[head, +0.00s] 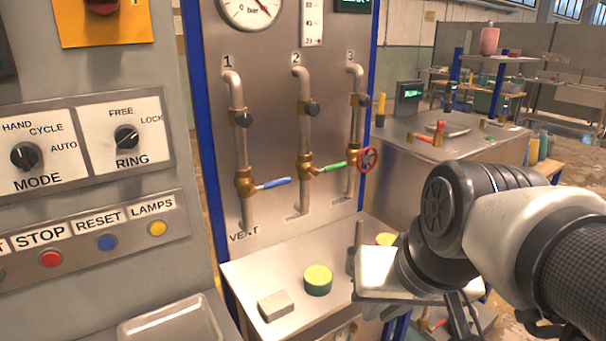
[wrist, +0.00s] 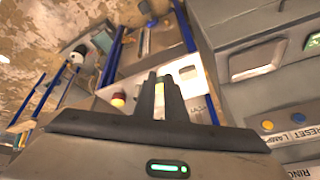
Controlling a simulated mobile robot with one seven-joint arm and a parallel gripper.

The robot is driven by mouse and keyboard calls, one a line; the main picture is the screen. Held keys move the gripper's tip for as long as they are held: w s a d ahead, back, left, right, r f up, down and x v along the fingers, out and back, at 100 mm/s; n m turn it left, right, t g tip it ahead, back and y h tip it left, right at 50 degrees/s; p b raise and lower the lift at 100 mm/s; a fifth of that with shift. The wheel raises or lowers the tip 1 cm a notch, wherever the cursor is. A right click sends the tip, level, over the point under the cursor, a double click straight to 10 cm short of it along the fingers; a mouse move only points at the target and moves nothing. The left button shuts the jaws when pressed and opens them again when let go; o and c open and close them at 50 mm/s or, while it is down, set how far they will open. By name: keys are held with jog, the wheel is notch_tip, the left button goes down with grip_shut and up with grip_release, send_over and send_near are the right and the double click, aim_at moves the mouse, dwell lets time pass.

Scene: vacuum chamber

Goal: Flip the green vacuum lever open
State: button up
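The green lever (head: 333,167) is on the brass valve of pipe 2 in the head view. It points right and slightly up, nearly level, across the pipe. My gripper (head: 356,240) is below and to the right of it, above the steel shelf and apart from the lever. In the wrist view, the two dark fingers of my gripper (wrist: 162,100) stand close together with a narrow gap between them and hold nothing that I can see. I cannot make out the green lever in the wrist view.
A blue lever (head: 272,184) on pipe 1 and a red handwheel (head: 368,159) on pipe 3 flank the green lever. The shelf (head: 250,272) below carries a green-yellow round piece (head: 318,280) and a grey block (head: 275,306). A control cabinet (head: 90,200) stands left.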

jog(key=w+a+m+y, duration=0.1)
jog(key=w+a+m, duration=0.1)
jog(key=w, duration=0.1)
jog(key=w+a+m+g+y, duration=0.1)
jog(key=w+a+m+y, duration=0.1)
jog(key=a, duration=0.1)
jog(key=w+a+m+g+y, duration=0.1)
jog(key=w+a+m+y, duration=0.1)
jog(key=w, duration=0.1)
jog(key=shift+w+a+f, duration=0.3)
jog(key=shift+w+a, duration=0.05)
jog(key=shift+a, duration=0.05)
grip_shut()
jog(key=m+t+y, duration=0.3)
jog(key=m+t, duration=1)
jog(key=m, duration=1)
send_near(335, 167)
notch_tip(335, 167, down, 3)
jog(key=s+d, duration=0.2)
jog(key=shift+w+d+b, duration=0.1)
jog(key=shift+d+b, duration=0.1)
jog(key=shift+b, duration=0.15)
jog(key=x, duration=1)
jog(key=shift+a, duration=0.15)
jog(key=shift+r, duration=0.1)
